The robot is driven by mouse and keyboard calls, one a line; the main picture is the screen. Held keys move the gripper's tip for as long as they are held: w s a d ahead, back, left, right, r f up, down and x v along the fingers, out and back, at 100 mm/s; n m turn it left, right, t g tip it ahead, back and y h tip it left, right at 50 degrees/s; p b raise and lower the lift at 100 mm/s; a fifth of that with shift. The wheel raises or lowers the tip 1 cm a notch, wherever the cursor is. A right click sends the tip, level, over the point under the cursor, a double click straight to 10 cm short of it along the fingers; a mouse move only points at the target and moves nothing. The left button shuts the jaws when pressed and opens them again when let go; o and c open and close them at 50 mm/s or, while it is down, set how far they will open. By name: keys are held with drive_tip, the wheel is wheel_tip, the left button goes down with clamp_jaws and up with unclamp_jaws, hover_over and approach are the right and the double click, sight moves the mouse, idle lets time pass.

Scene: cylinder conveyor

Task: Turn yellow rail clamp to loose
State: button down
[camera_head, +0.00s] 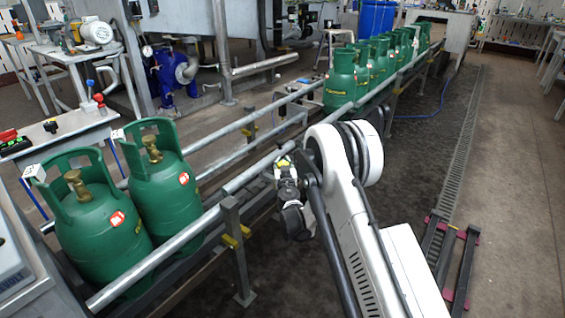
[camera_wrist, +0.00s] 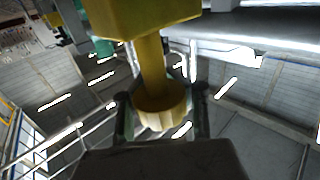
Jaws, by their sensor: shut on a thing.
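The yellow rail clamp (camera_wrist: 152,60) fills the upper middle of the wrist view, with a block on top, a stem and a round ribbed knob (camera_wrist: 160,112) at its end. My gripper (camera_wrist: 162,104) is shut on the knob, with one dark finger on each side of it. In the head view, my gripper is at the near conveyor rail, partly hidden by my own wrist, and a small yellow patch (camera_head: 283,162) of the clamp shows there. The knob's exact turn angle cannot be told.
Two green gas cylinders (camera_head: 163,178) stand on the conveyor at left, and several more (camera_head: 340,80) stand farther back. A metal guide rail (camera_head: 245,178) runs along the conveyor. Other yellow clamps (camera_head: 231,241) sit on the rail posts. The floor at right is mostly free.

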drive_tip(key=shift+s+f+m+h, duration=0.15)
drive_tip(key=shift+m+h, duration=0.25)
drive_tip(key=shift+h, duration=0.3)
drive_tip(key=m+h, duration=0.2)
drive_tip(key=h, duration=0.1)
drive_tip(key=shift+d+h, duration=0.3)
drive_tip(key=shift+s+d+m+g+h, duration=0.1)
drive_tip(key=shift+d+m+g+h, duration=0.1)
drive_tip(key=shift+m+g+h, duration=0.45)
drive_tip(key=shift+s+d+m+g+h, duration=0.1)
drive_tip(key=shift+d+m+g+h, duration=0.15)
drive_tip(key=shift+m+h, duration=0.8)
drive_tip(key=shift+m+g+h, duration=0.4)
drive_tip(key=shift+h, duration=0.5)
drive_tip(key=c, duration=1.7)
unclamp_jaws()
drive_tip(key=shift+s+a, duration=0.1)
drive_tip(key=o, duration=0.3)
drive_tip(key=shift+o, duration=0.4)
